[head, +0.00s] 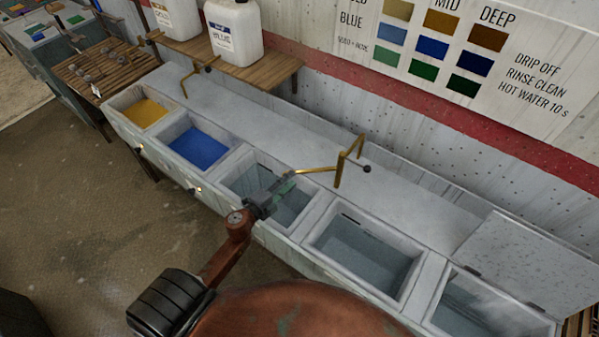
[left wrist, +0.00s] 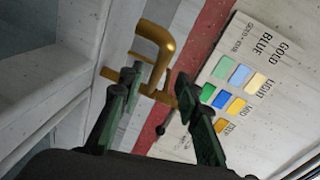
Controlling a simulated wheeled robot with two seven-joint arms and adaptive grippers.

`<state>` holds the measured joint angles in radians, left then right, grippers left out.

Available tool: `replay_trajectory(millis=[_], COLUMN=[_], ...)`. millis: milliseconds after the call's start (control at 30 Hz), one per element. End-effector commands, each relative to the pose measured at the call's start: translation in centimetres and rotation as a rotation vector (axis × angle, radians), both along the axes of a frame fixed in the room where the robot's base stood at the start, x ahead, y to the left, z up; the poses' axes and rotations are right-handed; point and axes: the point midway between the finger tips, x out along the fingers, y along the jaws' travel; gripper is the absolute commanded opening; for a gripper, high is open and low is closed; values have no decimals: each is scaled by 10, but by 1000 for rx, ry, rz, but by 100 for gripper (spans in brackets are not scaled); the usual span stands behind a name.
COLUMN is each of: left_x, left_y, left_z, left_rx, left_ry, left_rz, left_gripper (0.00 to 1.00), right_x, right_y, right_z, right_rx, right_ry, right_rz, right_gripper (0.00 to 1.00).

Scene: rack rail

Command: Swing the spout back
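A brass spout (head: 318,170) on a bent brass tap stands behind the basins, with a black knob (head: 367,169) beside it. The spout reaches left toward the third basin (head: 232,184). My left gripper (head: 283,188) is over that basin, close to the spout's free end. In the left wrist view, the two green fingers of my left gripper (left wrist: 157,85) stand apart, and the brass spout (left wrist: 158,45) shows between and beyond their tips. I cannot tell whether a finger touches it. My right gripper is not in view.
A second brass tap (head: 188,77) stands further left, near the yellow basin (head: 146,113) and the blue basin (head: 199,146). White jugs (head: 235,33) stand on a wooden shelf. A grey lid (head: 535,262) stands open at the right. The wall is close behind the tap.

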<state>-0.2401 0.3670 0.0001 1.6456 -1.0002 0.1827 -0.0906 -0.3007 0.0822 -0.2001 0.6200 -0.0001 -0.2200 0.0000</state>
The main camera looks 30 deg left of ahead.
Motion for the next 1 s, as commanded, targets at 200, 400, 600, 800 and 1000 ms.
replay_trajectory(millis=[200, 400, 600, 800, 1000], left_x=[36, 58, 65, 64, 64], left_y=[-5, -8, -9, -9, -9], left_z=[-4, -8, -9, -9, -9], left_rx=[-4, -4, -5, -5, -5], left_ry=[-1, 0, 1, 1, 1], left_rz=[2, 3, 3, 3, 3], left_gripper=[31, 31, 31, 29, 16], right_x=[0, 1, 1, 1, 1], right_y=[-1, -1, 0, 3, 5], right_z=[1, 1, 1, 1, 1], right_rx=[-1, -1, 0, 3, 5], right_ry=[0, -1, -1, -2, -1], right_rz=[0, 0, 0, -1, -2], right_gripper=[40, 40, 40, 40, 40])
